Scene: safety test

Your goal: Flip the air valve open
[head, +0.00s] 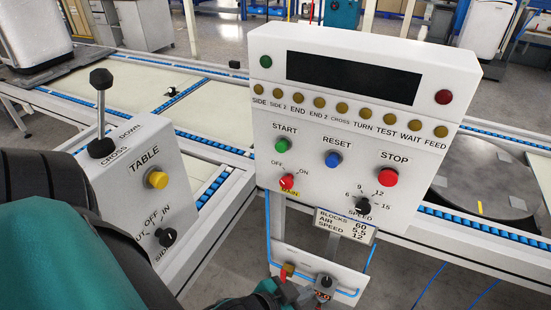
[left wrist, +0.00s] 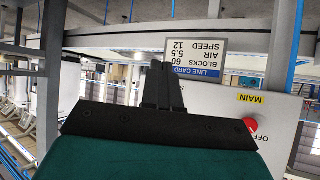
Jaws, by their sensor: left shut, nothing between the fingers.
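The valve is not clear in that view. My right gripper is not in view.
Above hang a line card (head: 345,226) and the control panel (head: 420,165) with buttons and knobs. A table control box (head: 135,170) with a black lever stands left. Blue air tubing (head: 268,228) runs beside the posts.

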